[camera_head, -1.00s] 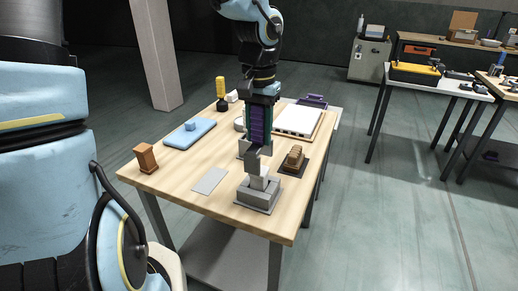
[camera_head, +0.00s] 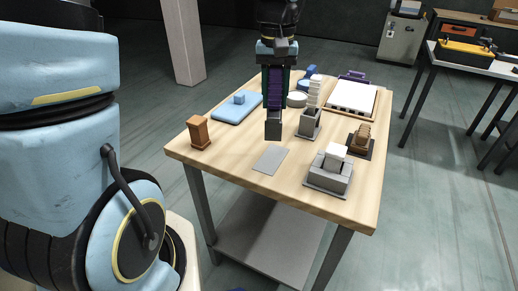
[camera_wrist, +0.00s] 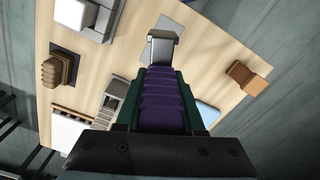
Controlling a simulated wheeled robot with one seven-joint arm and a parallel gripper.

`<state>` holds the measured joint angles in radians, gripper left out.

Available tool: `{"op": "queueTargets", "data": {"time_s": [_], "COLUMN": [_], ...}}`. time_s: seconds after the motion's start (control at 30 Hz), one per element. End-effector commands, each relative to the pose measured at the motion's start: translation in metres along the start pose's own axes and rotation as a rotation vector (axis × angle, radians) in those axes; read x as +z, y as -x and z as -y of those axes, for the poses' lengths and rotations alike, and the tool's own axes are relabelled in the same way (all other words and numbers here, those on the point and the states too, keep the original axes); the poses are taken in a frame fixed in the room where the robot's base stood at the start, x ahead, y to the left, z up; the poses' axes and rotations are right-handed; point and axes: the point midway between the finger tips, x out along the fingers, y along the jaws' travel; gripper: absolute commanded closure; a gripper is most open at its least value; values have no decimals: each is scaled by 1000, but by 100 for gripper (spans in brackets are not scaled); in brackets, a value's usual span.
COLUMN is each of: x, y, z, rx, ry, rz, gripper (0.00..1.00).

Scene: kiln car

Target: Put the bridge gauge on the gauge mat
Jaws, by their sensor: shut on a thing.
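My gripper (camera_head: 273,110) points down over the table, its purple-and-green fingers shut on a small dark grey block, which I take for the bridge gauge (camera_head: 273,130). In the wrist view the gauge (camera_wrist: 163,48) shows as a grey piece with a pale end, at the tips of my gripper (camera_wrist: 162,70). A thin flat grey rectangle, which I take for the gauge mat (camera_head: 270,160), lies bare on the table just below the gauge in the head view. The mat (camera_wrist: 168,24) is partly hidden behind the gauge in the wrist view. The gauge looks held above it; the gap is hard to judge.
A grey block holder (camera_head: 328,182) with a white piece stands right of the mat. Another grey holder (camera_head: 309,125) with a pale stack stands behind it. A brown ridged piece (camera_head: 362,134) is farther right. A brown block (camera_head: 198,131) stands left; a blue pad (camera_head: 237,108) lies behind.

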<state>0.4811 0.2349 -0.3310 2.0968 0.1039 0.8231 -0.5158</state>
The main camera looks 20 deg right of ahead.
Motion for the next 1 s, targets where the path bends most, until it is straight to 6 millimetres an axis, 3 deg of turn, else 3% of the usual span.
{"op": "queueTargets", "data": {"time_s": [0.2, 0.6, 1.0], "x": [1, 1, 0], "y": [-39, -86, -94], "z": [0, 0, 0], "rx": [-1, -1, 0], "ry": [1, 0, 1], "rz": [5, 4, 0], "gripper": [100, 100, 100]}}
